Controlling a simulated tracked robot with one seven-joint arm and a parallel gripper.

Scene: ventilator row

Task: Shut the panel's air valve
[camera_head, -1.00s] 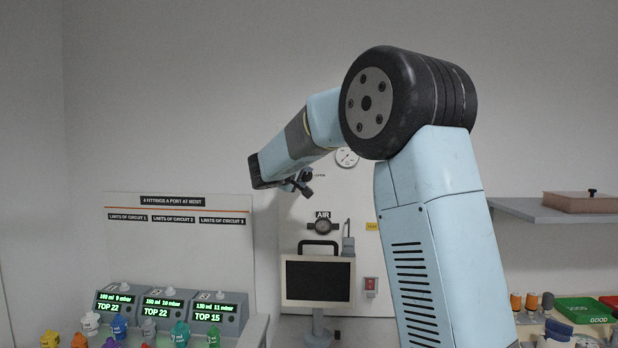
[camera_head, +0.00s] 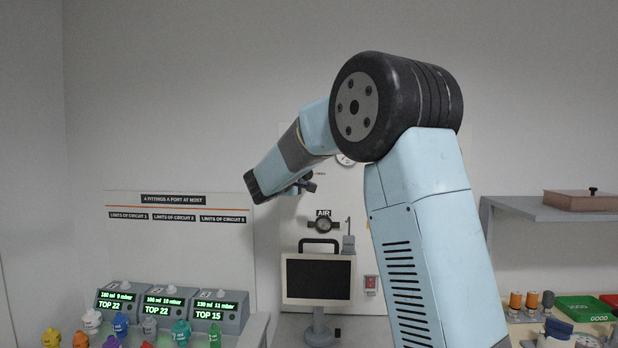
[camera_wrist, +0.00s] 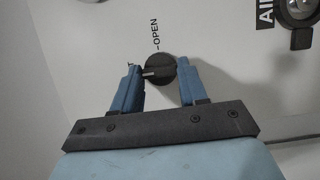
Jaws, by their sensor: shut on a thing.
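The air valve is a round black knob (camera_wrist: 160,68) on the pale panel (camera_head: 340,205). The wrist view shows it beside the printed word OPEN, with a white mark on the knob pointing left, away from that word. My gripper (camera_wrist: 158,76) has its two blue fingers on either side of the knob and is shut on it.
A round AIR fitting (camera_head: 323,225) sits on the panel, with a dark monitor (camera_head: 318,279) below. A gauge (camera_head: 345,158) is partly behind my arm. Several coloured fittings stand before the green displays (camera_head: 160,310) at left. A shelf (camera_head: 540,209) juts out at right.

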